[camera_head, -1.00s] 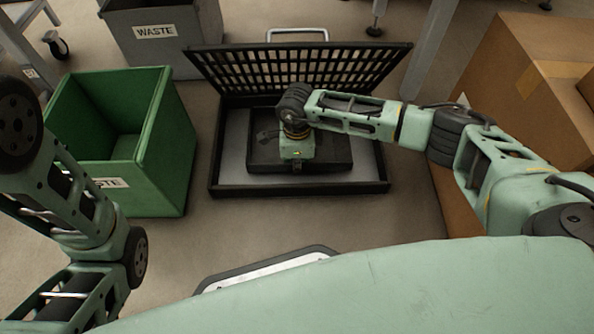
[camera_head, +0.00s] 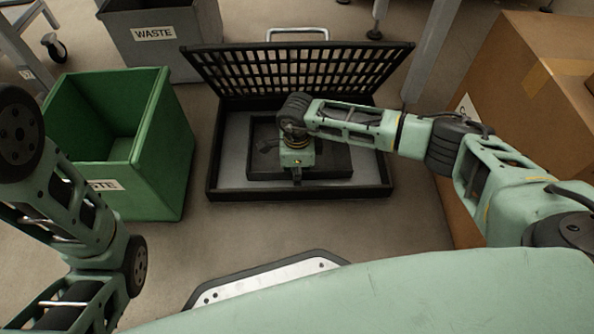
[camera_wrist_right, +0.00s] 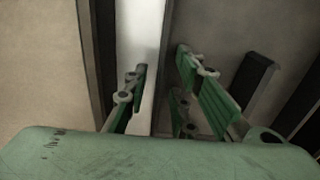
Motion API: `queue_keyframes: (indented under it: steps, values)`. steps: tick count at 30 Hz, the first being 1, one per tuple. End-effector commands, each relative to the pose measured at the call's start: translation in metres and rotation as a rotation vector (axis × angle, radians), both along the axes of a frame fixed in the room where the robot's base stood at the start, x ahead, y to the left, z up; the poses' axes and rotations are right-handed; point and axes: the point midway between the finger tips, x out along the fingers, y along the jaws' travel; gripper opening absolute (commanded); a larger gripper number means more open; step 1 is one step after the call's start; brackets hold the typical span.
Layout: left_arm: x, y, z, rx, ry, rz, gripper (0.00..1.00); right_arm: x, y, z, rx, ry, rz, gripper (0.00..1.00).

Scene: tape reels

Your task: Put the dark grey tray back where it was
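The dark grey tray (camera_head: 335,158) lies flat inside a low black-rimmed box (camera_head: 375,190) with a pale floor. The box's grid lid (camera_head: 300,70) stands open at the back. My right gripper (camera_head: 297,178) hangs over the tray's front wall, pointing down. In the right wrist view my right gripper (camera_wrist_right: 165,95) is open, its green fingers apart on either side of a dark upright wall (camera_wrist_right: 163,60), which looks like the tray's. I see a gap by the left finger. My left arm stands at the left; its gripper is out of the picture.
A green waste bin (camera_head: 165,150) stands left of the box, and a grey waste bin (camera_head: 205,25) behind. A cardboard box (camera_head: 500,80) stands at the right, close to my right arm. The floor in front of the black-rimmed box is clear.

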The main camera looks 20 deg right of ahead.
Motion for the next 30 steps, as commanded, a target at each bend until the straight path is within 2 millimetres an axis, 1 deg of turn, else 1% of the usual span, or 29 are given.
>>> queue_keyframes:
  steps: [5, 8, 11, 14, 21, 24, 25, 27, 30]
  values:
    - [0.0, 0.0, 0.003, 0.0, 0.0, 0.0, 0.4, 0.0, 0.0, 0.004, 0.0, 0.0, 0.0, 0.24]
    - [0.0, 0.0, 0.009, 0.0, 0.0, 0.0, 0.4, 0.0, 0.0, 0.012, 0.0, -0.001, 0.0, 0.24]
    - [0.0, 0.0, 0.02, 0.0, 0.0, 0.001, 0.4, 0.0, 0.0, 0.024, 0.0, -0.001, 0.001, 0.24]
    - [0.0, 0.0, 0.033, 0.0, 0.0, 0.001, 0.4, -0.001, 0.0, 0.041, 0.0, 0.0, 0.001, 0.24]
    - [0.0, 0.0, 0.07, 0.0, 0.0, 0.001, 0.4, -0.001, 0.0, 0.09, 0.0, -0.002, 0.001, 0.24]
    - [0.0, 0.0, 0.082, 0.0, 0.0, 0.001, 0.4, -0.002, 0.0, 0.107, -0.001, -0.002, 0.001, 0.24]
    - [-0.001, 0.0, 0.086, -0.001, -0.005, 0.0, 0.4, -0.002, 0.0, 0.111, 0.0, -0.001, 0.001, 0.24]
    - [0.006, 0.001, 0.085, -0.003, 0.016, 0.0, 0.4, -0.002, 0.0, 0.119, -0.001, 0.0, 0.001, 0.24]
    - [0.013, 0.001, 0.083, -0.002, 0.036, 0.0, 0.4, -0.003, 0.0, 0.123, -0.001, 0.001, 0.001, 0.24]
